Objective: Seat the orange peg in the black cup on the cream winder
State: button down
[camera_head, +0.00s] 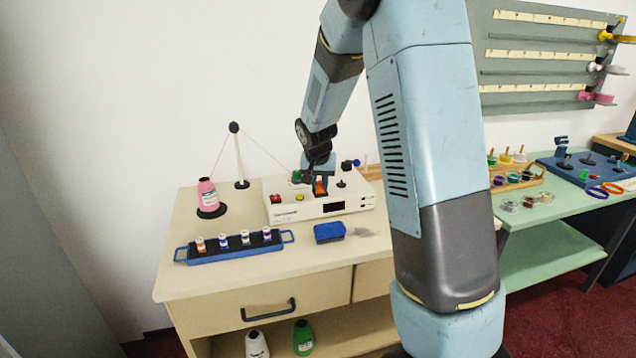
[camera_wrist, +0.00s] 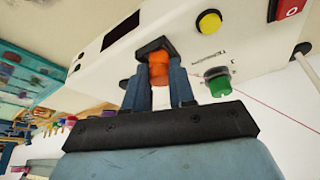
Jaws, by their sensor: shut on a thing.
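The cream winder (camera_head: 300,212) stands on the counter, and its cream body fills the upper part of the wrist view (camera_wrist: 180,30). My gripper (camera_wrist: 158,82) is shut on the orange peg (camera_wrist: 158,66), with one finger on each side of it. In the head view my gripper (camera_head: 318,176) is over the winder's top, with the orange peg (camera_head: 320,187) showing below it. The black cup (camera_wrist: 150,46) is a square dark shape at the peg's far end. The peg's end meets or overlaps it in the wrist view; how deep it sits is hidden.
A red button (camera_head: 276,199), a yellow button (camera_head: 299,197) and a green knob (camera_wrist: 218,82) are on the winder. A pink thread runs from a pink cone (camera_head: 207,194) over a post (camera_head: 238,155). A blue spool rack (camera_head: 215,258) and blue block (camera_head: 329,232) lie in front.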

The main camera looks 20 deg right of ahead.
jog(key=c, duration=0.9)
grip_release()
jog(key=shift+o, duration=0.2)
jog(key=v, duration=1.3)
jog(key=shift+r, duration=0.3)
jog(key=shift+s, duration=0.15)
jog(key=s+d+r+n+y, duration=0.1)
jog(key=s+r+n, duration=0.1)
jog(key=s, duration=1.3)
jog(key=s+d+r+n+t, duration=0.1)
jog(key=s+r, duration=0.4)
jog(key=s, duration=1.1)
jog(key=shift+s+n+y, duration=0.2)
jog(key=shift+n+y, duration=0.2)
jog(key=shift+n, duration=0.4)
